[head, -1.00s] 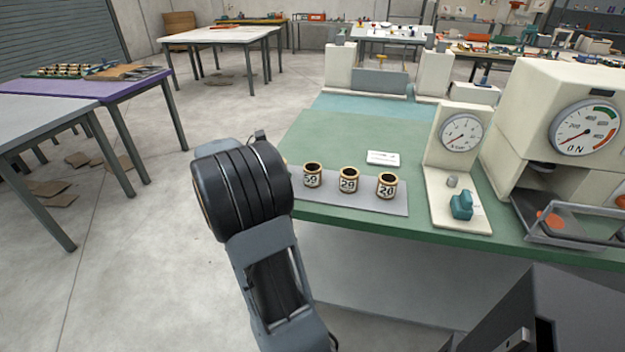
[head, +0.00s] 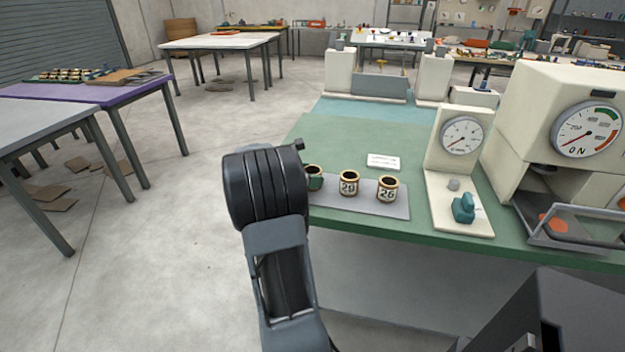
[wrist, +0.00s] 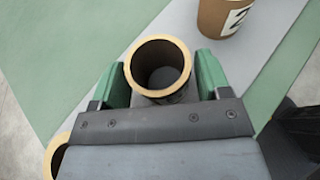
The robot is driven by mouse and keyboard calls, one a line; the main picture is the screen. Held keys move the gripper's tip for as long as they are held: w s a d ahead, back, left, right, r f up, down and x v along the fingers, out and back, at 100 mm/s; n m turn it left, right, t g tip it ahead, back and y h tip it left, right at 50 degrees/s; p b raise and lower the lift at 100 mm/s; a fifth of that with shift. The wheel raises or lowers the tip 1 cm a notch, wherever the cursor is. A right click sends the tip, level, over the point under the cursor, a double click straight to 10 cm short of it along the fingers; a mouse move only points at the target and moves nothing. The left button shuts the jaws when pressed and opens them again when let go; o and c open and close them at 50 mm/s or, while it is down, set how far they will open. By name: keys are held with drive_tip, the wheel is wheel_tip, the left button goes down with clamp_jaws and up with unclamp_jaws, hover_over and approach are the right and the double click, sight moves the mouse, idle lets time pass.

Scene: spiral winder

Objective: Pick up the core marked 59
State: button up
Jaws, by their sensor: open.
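The core marked 59 (head: 314,170) is the leftmost core showing in the head view, partly hidden by my arm. In the wrist view this core (wrist: 158,42) stands upright between the two green fingers of my gripper (wrist: 163,66). The fingers are open on either side of it, with its open top towards the camera. Its number is hidden in the wrist view. In the head view most of my gripper is hidden behind my arm.
Two more cores, the middle one (head: 349,183) and the right one (head: 388,190), stand on the grey mat (head: 365,203). Another core (wrist: 56,160) shows at the wrist view's lower left. A white card (head: 383,161) lies behind; a gauge stand (head: 462,135) is to the right.

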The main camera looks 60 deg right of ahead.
drive_tip(key=shift+d, duration=0.1)
drive_tip(key=c, duration=0.7)
drive_tip(key=shift+r, duration=0.1)
